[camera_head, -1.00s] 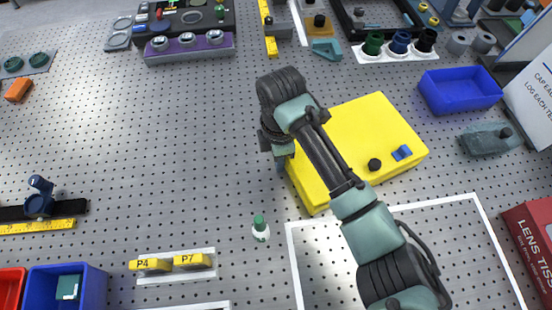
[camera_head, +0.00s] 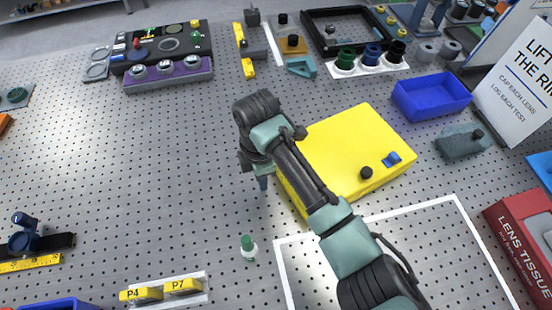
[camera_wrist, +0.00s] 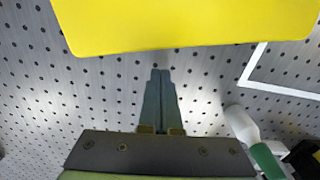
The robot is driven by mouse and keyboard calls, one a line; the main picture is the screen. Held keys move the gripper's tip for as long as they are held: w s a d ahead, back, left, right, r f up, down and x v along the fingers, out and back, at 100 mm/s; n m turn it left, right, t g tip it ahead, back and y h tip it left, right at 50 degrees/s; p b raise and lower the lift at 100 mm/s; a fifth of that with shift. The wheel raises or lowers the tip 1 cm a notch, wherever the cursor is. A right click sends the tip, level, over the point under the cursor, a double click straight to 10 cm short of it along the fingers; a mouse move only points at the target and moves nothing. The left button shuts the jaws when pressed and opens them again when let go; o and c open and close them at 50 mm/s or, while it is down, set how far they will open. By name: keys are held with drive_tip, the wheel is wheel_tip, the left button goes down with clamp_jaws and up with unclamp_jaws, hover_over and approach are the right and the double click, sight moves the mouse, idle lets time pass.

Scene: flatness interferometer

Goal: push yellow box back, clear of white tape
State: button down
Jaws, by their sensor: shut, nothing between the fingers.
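The yellow box (camera_head: 345,140) lies flat right of centre in the head view, with a black knob and a blue part on top. The white tape (camera_head: 425,204) outlines an area on its near side. The box's near edge is close to the far tape line; my arm hides part of that stretch. In the wrist view the box (camera_wrist: 190,25) fills the top, and one tape line (camera_wrist: 252,65) runs up to its edge. My gripper (camera_head: 263,184) is shut and empty, pointing down beside the box's left side. In the wrist view its fingertips (camera_wrist: 160,72) appear just short of the box.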

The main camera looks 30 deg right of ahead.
wheel_tip(320, 180, up, 10)
drive_tip(key=shift+a, duration=0.35)
